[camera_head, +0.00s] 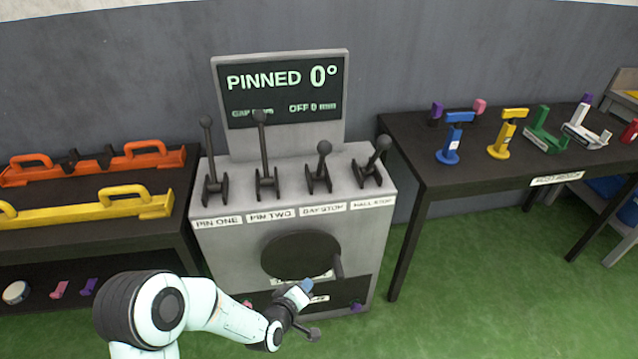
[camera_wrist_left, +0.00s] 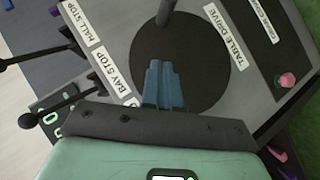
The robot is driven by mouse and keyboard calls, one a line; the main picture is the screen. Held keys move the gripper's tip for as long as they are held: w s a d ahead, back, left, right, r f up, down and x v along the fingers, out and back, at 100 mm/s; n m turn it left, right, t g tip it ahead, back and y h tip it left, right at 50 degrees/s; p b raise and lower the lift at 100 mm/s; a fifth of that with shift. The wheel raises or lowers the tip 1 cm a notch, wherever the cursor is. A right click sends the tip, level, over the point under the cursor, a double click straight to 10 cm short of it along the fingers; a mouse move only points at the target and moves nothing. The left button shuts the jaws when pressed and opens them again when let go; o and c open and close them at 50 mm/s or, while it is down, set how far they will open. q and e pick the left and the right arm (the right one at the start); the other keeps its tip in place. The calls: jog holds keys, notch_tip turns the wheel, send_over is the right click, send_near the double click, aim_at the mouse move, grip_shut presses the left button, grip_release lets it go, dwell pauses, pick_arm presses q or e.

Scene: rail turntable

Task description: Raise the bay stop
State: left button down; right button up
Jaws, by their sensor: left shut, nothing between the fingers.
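The bay stop lever (camera_head: 322,165) is the third of the levers on top of the grey console, above its BAY STOP label (camera_head: 322,209). It is short-looking, with a dark ball knob, and stands lower in the picture than the pin levers. The wrist view shows its knob and shaft (camera_wrist_left: 50,112) at the left, beside the label (camera_wrist_left: 112,76). My left gripper (camera_head: 306,287) is low in front of the console, below the lever and apart from it. Its blue fingers (camera_wrist_left: 163,85) are together and empty, seen against the black table drive disc (camera_wrist_left: 205,50). My right gripper is not in view.
The pin one lever (camera_head: 208,160), pin two lever (camera_head: 263,155) and hall stop lever (camera_head: 371,163) stand close by. The screen (camera_head: 282,90) reads PINNED 0°. A crank handle (camera_head: 338,265) sticks out from the disc. Dark tables (camera_head: 480,190) flank the console.

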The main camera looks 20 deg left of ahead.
pick_arm(q)
jog(key=w+a+r+n+t+b, duration=0.1)
jog(key=r+t+b, duration=0.1)
jog(key=r, duration=0.5)
jog(key=w+a+r+n+t+b, duration=0.1)
jog(key=w+r+n+t+b, duration=0.1)
jog(key=r, duration=0.6)
jog(key=w+r+n+t+y+b, duration=0.1)
jog(key=w+r+t+b, duration=0.1)
jog(key=r+t, duration=0.3)
notch_tip(320, 180, up, 2)
jog(key=shift+a+r+n+b, duration=0.15)
jog(key=shift+a+n+b, duration=0.25)
jog(key=shift+b, duration=0.4)
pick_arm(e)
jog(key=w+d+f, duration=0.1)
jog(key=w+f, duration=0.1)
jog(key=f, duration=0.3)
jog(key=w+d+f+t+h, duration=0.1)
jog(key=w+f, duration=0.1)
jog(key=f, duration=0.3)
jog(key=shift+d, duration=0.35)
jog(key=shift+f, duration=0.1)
